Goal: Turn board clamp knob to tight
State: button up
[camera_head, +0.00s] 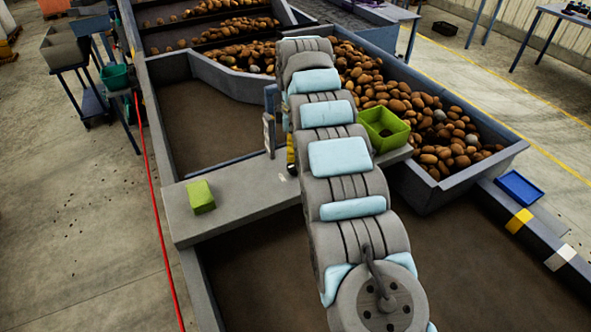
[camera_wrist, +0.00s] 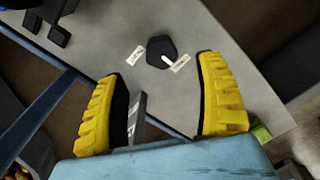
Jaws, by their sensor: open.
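In the wrist view a dark, many-sided knob (camera_wrist: 160,48) sits on a grey board surface (camera_wrist: 215,22). A short white mark on the knob points toward the right-hand label (camera_wrist: 181,63). A second small white label (camera_wrist: 136,55) lies to the knob's left; I cannot read either. My gripper (camera_wrist: 158,72) is open, its two yellow fingers wide apart, with the knob beyond the tips, between their lines and untouched. In the head view my arm hides most of the gripper, and I cannot make out the knob.
A grey metal bar (camera_wrist: 138,112) shows beside the left finger. The grey cross board (camera_head: 240,190) carries a green block (camera_head: 201,196) and a green bin (camera_head: 384,128). Potatoes (camera_head: 440,125) fill the trough behind. A blue tray (camera_head: 519,187) lies at right.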

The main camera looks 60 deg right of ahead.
aim_at(294, 169)
jog(key=shift+f, duration=3.5)
jog(key=c, duration=1.2)
